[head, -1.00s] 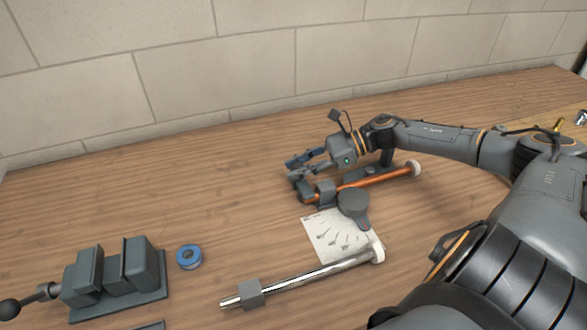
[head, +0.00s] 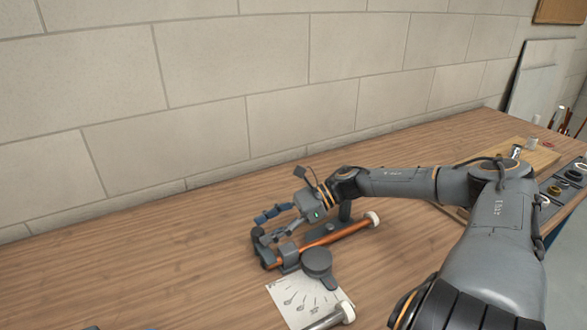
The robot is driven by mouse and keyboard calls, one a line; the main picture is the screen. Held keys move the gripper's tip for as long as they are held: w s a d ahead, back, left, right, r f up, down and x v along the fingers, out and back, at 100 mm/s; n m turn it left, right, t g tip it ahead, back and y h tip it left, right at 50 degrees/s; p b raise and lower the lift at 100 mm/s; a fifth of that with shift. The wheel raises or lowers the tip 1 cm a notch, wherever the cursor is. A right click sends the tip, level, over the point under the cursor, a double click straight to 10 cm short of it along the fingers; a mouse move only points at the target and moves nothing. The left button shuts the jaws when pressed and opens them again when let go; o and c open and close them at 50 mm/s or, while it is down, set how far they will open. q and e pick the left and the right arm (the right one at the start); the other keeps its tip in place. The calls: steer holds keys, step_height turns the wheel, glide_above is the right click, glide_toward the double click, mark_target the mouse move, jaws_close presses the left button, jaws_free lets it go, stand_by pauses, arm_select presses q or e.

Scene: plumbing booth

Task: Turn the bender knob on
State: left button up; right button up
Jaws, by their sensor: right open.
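The pipe bender lies on the wooden bench, with a copper pipe (head: 345,233) along it, a grey block (head: 289,257) and a round dark grey disc with a short tab (head: 317,262), perhaps its knob. A white sheet with a fan of printed marks (head: 293,302) lies partly under the disc. My right gripper (head: 266,226) is open, at the pipe's left end, behind and left of the disc and apart from it. Whether its fingers touch the bender's end parts cannot be told. My left gripper is not in view.
A shiny metal tube (head: 329,320) with a white end is cut off at the lower edge. A stone wall (head: 220,80) stands behind. A wooden board (head: 530,155) and small parts lie at the right.

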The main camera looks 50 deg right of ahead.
steer(key=v, duration=0.9)
stand_by(0.3)
